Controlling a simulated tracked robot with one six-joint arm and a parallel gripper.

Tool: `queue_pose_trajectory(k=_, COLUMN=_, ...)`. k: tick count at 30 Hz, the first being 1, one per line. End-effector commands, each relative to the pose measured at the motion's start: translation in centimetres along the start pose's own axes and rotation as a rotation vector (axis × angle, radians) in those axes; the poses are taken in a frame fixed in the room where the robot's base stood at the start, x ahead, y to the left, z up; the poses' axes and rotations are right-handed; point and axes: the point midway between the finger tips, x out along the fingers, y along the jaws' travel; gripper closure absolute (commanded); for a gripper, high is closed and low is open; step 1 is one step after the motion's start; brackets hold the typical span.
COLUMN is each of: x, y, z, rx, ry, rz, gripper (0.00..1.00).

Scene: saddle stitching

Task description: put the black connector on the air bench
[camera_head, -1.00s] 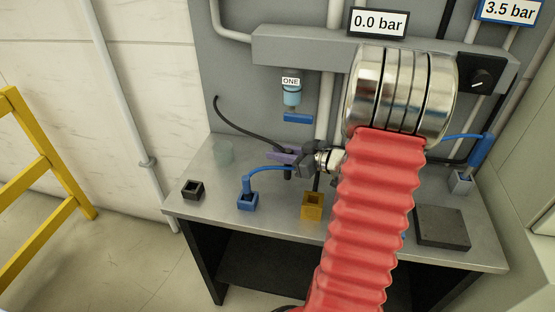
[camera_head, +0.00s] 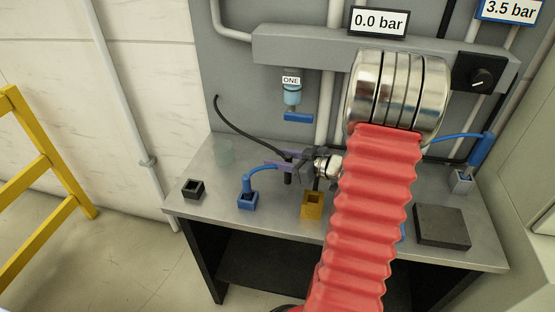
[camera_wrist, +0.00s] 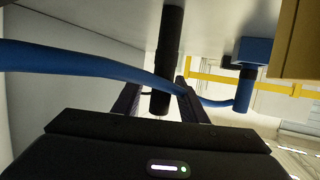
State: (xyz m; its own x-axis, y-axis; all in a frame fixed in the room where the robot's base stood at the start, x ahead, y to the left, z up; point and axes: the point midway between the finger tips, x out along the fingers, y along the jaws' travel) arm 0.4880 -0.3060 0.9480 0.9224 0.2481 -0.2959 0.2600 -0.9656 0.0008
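The black connector (camera_head: 288,176) is a dark upright cylinder on the end of a black hose, over the back middle of the air bench (camera_head: 222,178). I cannot tell whether its lower end touches the bench top. In the wrist view the connector (camera_wrist: 164,60) lies between the two dark fingers of my gripper (camera_wrist: 160,88), with a gap on each side. In the head view the purple fingers of my gripper (camera_head: 281,159) are spread beside the connector's upper part. The gripper is open.
A blue hose (camera_wrist: 90,62) crosses close in the wrist view. On the bench stand a black holder (camera_head: 193,189), a blue holder (camera_head: 247,201) with a hose end in it, a yellow holder (camera_head: 313,207), a grey holder (camera_head: 461,182) and a dark block (camera_head: 442,226).

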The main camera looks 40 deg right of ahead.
Motion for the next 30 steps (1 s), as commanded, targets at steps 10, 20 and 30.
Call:
queue_pose_trajectory(k=10, x=-0.8, y=0.1, z=-0.2, rx=0.0, ry=0.001, rz=0.003, gripper=0.61)
queue_pose_trajectory(k=20, x=-5.3, y=0.1, z=-0.2, rx=0.001, ry=0.0, rz=0.005, gripper=0.61)
queue_pose_trajectory(k=30, x=-10.2, y=0.1, z=-0.2, rx=0.0, ry=0.0, rz=0.004, gripper=0.61)
